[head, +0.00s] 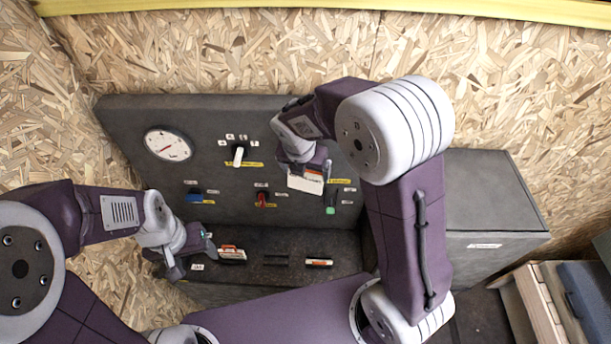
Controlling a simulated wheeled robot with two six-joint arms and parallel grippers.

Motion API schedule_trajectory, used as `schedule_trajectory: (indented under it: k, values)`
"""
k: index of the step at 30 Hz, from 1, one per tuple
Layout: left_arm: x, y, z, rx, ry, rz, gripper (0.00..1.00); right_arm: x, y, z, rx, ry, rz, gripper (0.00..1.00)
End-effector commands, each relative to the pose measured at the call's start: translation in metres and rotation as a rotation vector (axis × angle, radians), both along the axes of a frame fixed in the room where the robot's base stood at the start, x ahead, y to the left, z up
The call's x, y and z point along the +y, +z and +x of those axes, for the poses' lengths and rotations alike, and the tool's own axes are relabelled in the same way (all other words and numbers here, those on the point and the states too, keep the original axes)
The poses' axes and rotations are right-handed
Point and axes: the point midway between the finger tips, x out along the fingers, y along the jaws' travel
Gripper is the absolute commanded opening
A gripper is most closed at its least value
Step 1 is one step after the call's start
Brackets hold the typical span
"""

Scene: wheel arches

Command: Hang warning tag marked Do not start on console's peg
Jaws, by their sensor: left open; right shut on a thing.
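The dark grey console (225,118) stands against the chipboard wall with an upright panel and a lower ledge. My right gripper (308,167) is shut on a white tag (304,184) with an orange band, held in front of the panel's right part. The tag's writing is too small to read. I cannot make out the peg; the tag, gripper or arm may hide it. My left gripper (192,254) is open and empty over the ledge's left end, just left of a red-and-white tag (232,254) standing in the ledge.
The panel bears a round gauge (168,145), a white rotary knob (238,156), and blue (194,195), red (262,199) and green (331,201) switches. An orange-and-white piece (319,263) sits in the ledge. A grey box (490,200) stands right of the console.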

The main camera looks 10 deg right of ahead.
Motion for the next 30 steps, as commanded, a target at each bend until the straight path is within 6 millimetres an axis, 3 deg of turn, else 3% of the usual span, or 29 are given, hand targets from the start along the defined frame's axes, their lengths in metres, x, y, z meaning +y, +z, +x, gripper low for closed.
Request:
schedule_trajectory:
  k: [15,30]
  values:
    - [0.000,0.009,0.000,0.000,0.000,0.000,0.67,-0.009,-0.007,0.031,0.001,0.001,-0.001,0.43]
    - [0.000,0.012,0.000,0.000,0.000,0.000,0.67,-0.010,-0.011,0.034,0.000,0.000,0.000,0.43]
